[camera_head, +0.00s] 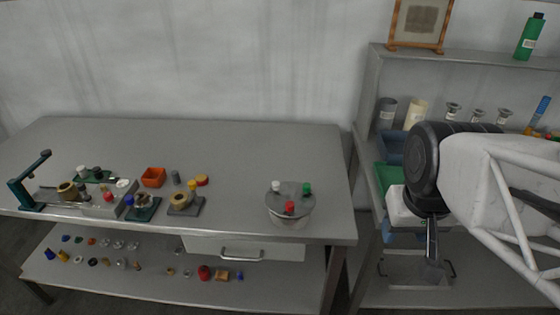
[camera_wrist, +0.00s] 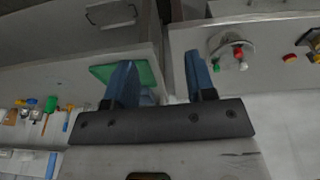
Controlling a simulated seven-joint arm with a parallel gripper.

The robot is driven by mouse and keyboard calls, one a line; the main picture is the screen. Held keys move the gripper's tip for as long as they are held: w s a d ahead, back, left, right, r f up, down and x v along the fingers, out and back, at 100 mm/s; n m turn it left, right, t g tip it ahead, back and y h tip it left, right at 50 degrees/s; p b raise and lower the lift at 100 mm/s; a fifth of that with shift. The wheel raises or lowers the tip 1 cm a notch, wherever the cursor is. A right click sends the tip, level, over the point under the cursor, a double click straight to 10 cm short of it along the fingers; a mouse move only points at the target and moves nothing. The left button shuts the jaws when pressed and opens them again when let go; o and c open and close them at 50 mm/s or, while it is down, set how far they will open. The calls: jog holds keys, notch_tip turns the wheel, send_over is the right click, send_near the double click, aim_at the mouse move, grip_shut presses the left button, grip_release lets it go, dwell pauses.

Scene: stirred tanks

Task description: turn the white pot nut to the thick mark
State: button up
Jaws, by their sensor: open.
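A round grey pot (camera_head: 291,214) stands near the right end of the long table. Its lid carries a white nut (camera_head: 276,186) at back left, a red nut (camera_head: 290,207) in front and a green nut (camera_head: 306,188) at back right. In the wrist view the pot (camera_wrist: 227,42) is at upper right, with the white nut (camera_wrist: 243,65) at its lower edge. The thick mark is too small to make out. My gripper (camera_head: 433,272) points down, well right of the pot. In the wrist view its blue fingers (camera_wrist: 159,65) are apart and empty.
Small parts and fixtures fill the table's left side, with an orange bin (camera_head: 153,177) among them. The tabletop between these and the pot is clear. A shelf unit (camera_head: 372,85) with bottles, cups and a green board (camera_head: 387,176) stands at right, beside my arm.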

jog(key=w+a+n+g, duration=0.1)
jog(key=w+a+n, duration=0.3)
jog(key=w, duration=0.6)
jog(key=n+g+h, duration=0.3)
jog(key=n+h, duration=0.1)
jog(key=n, duration=0.7)
send_near(276, 183)
jog(key=f, duration=0.1)
jog(key=shift+s+d+f, duration=0.1)
jog(key=shift+s+d, duration=0.05)
jog(key=shift+s, duration=0.15)
jog(key=shift+x, duration=3.95)
jog(key=shift+w, duration=0.15)
jog(key=c, duration=0.9)
